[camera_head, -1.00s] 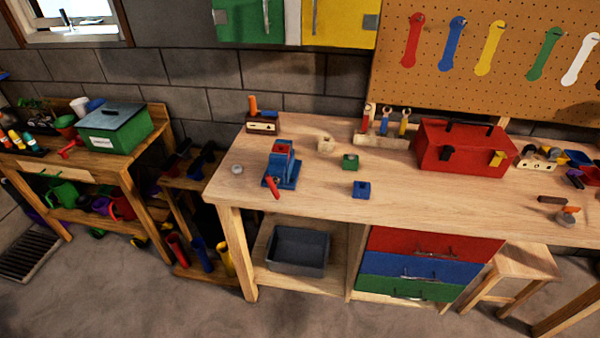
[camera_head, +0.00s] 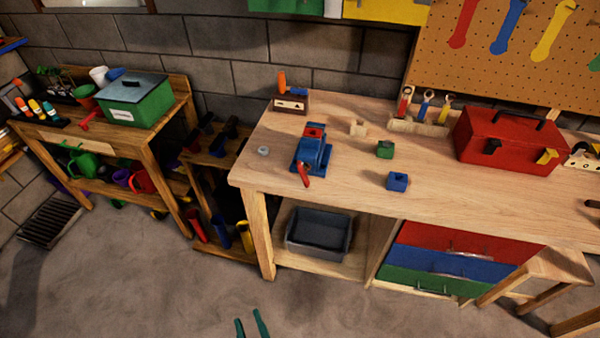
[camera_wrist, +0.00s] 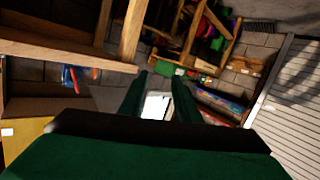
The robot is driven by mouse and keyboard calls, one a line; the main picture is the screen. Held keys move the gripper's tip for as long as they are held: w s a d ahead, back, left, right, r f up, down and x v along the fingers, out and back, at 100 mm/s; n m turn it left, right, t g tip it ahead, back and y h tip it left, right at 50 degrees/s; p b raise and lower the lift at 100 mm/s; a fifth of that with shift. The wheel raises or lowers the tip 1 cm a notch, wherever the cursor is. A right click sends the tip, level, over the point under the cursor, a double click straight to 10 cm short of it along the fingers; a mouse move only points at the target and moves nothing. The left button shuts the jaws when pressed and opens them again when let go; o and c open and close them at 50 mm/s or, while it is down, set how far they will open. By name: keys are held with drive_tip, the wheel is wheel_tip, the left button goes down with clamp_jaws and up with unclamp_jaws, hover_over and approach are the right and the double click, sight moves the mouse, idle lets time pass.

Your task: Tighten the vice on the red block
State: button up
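The blue vice (camera_head: 311,152) stands on the wooden workbench (camera_head: 350,183) near its left end, in the head view. Its red handle (camera_head: 303,172) points toward the bench's front edge. The red block (camera_head: 314,130) shows at the top of the vice, between its jaws; I cannot tell how tightly it sits. My gripper (camera_head: 251,326) shows its green fingertips at the bottom of the head view, well in front of and below the bench. In the wrist view the two green fingers (camera_wrist: 157,92) are apart with nothing between them.
A green block (camera_head: 385,149), a blue block (camera_head: 397,181) and a pale block (camera_head: 358,128) lie right of the vice. A red toolbox (camera_head: 505,140) stands farther right. A grey bin (camera_head: 318,232) sits on the lower shelf.

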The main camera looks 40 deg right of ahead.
drive_tip(key=w+d+r+m+h, duration=0.2)
drive_tip(key=w+d+r+h, duration=0.15)
drive_tip(key=w+d, duration=0.65)
drive_tip(key=m+g+h, duration=0.4)
drive_tip(key=h, duration=0.3)
approach(302, 175)
drive_tip(key=x, duration=0.9)
drive_tip(key=shift+w+d, duration=0.1)
drive_tip(key=shift+d, duration=0.05)
drive_tip(key=shift+x, duration=0.8)
drive_tip(key=shift+w, duration=0.1)
clamp_jaws()
